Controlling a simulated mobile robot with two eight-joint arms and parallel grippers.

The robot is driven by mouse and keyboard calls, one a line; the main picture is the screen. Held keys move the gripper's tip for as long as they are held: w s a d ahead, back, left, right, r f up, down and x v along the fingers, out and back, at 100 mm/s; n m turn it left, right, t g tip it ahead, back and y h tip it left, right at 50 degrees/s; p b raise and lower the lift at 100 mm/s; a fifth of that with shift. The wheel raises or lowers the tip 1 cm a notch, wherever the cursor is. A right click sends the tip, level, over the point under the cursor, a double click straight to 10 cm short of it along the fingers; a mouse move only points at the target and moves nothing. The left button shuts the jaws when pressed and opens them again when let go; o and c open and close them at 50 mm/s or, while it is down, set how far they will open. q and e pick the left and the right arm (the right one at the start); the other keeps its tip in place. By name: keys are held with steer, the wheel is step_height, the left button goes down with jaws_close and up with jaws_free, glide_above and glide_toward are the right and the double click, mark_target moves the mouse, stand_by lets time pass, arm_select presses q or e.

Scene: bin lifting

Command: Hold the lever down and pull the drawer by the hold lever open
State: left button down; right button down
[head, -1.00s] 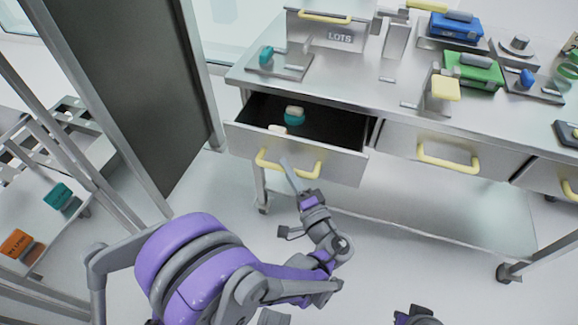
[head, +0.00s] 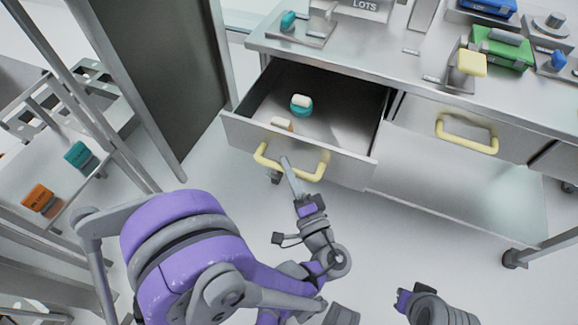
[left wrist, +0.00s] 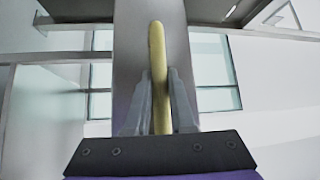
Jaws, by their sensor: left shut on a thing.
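The left drawer (head: 300,150) under the steel bench stands well open in the head view. Its yellow handle (head: 306,174) is on the front panel. My left gripper (head: 287,165) is shut on that handle. In the left wrist view, the yellow handle (left wrist: 157,60) runs upright between the fingers of my left gripper (left wrist: 158,98). A lever with a yellow pad (head: 472,63) stands on the bench top, right of the open drawer, with no gripper on it. My right gripper (head: 403,299) is low in the head view, away from the bench; its finger state is unclear.
A teal-and-white item (head: 301,106) lies inside the drawer. A closed drawer with a yellow handle (head: 466,136) is to its right. A green box (head: 502,48) stands beside the lever. A rack with a teal item (head: 80,155) and an orange item (head: 38,198) is at left.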

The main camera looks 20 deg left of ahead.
arm_select(q)
steer(key=c, duration=0.8)
jaws_free()
steer(key=shift+o, duration=0.2)
steer(key=shift+d, duration=0.15)
steer(key=v, duration=1)
steer(key=shift+s, duration=0.3)
steer(key=shift+d+f, duration=0.1)
steer(key=shift+f, duration=0.05)
